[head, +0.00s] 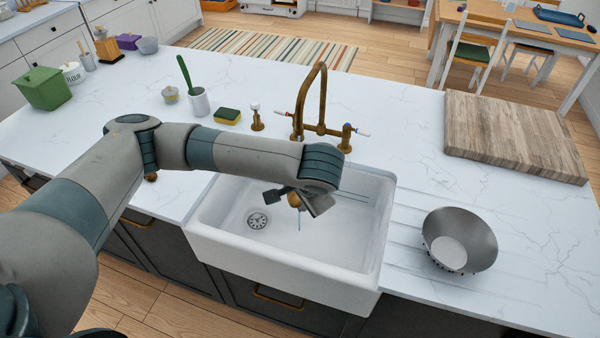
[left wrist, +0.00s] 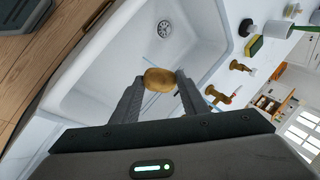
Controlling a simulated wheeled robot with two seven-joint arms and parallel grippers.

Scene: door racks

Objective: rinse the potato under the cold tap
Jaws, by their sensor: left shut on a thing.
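The potato (left wrist: 159,79) is brown and held between the two fingers of my left gripper (left wrist: 155,97), as the left wrist view shows. In the head view the left gripper (head: 295,197) hangs over the white sink (head: 225,235), and only a little of the potato (head: 294,200) shows. The brass tap (head: 322,95) arches behind my left arm, which hides the space under its spout. A thin pale blue line runs below the potato; it may be water, but I cannot be sure. My right gripper is not in view.
A metal colander (head: 460,240) stands on the drainer right of the sink. A wooden board (head: 515,135) lies at the back right. A sponge (head: 227,116) and a white pot with a green brush (head: 199,101) stand behind the sink at left.

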